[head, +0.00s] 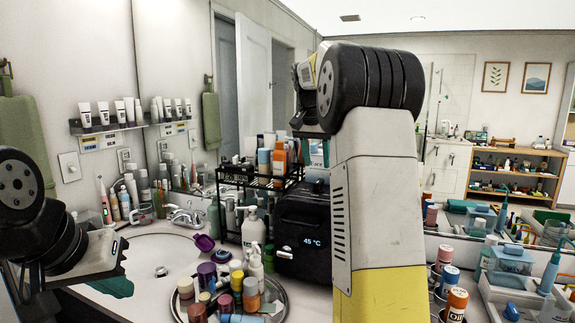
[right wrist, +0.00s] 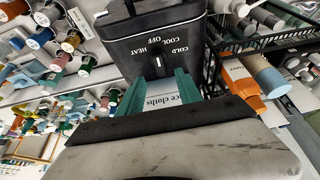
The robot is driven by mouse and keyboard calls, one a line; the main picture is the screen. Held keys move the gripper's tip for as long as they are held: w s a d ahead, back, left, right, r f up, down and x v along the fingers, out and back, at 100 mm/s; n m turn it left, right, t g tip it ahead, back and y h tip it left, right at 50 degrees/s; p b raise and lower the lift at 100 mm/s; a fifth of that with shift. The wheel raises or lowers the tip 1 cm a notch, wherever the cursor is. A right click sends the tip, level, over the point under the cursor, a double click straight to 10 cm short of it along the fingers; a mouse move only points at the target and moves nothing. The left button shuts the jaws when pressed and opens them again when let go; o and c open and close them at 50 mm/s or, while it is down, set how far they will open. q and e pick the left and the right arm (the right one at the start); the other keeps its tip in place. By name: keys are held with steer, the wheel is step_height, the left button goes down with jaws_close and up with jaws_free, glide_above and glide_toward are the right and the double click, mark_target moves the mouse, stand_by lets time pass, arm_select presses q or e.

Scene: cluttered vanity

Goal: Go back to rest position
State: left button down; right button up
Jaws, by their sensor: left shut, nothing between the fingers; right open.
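My left gripper (head: 113,286) hangs over the left part of the white sink at the lower left of the head view. Its teal fingers are shut with nothing between them. My right arm rises through the middle of the head view and bends over at the top. My right gripper (right wrist: 160,92) is open, its two green fingers apart and empty in the right wrist view. Its fingertips are near the black warmer box (right wrist: 150,38) with the cold and heat knob. A white label reading "ce cloths" (right wrist: 160,100) shows between the fingers. I cannot tell whether they touch anything.
A black wire rack (head: 262,182) with bottles stands beside the warmer box (head: 300,215). A round tray (head: 283,291) of several bottles is in front. The sink (head: 150,262) and faucet (head: 184,215) are left; several cans (head: 447,281) stand to the right.

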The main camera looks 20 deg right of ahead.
steer(key=s+a+f+n+t+y, duration=0.1)
steer(key=s+a, duration=0.4)
steer(key=s, duration=0.5)
steer(key=s+a+f+n+y, duration=0.2)
steer(key=s+a+f+n, duration=0.2)
steer(key=s, duration=0.7)
steer(key=s+a+f+n+t+y, duration=0.1)
steer(key=s+a+f+n, duration=0.2)
steer(key=s, duration=0.8)
steer(key=a+f, duration=0.2)
steer(key=a, duration=0.2)
steer(key=shift+a+t+y, duration=0.15)
steer(key=shift+t+y, duration=0.15)
steer(key=shift+y, duration=0.1)
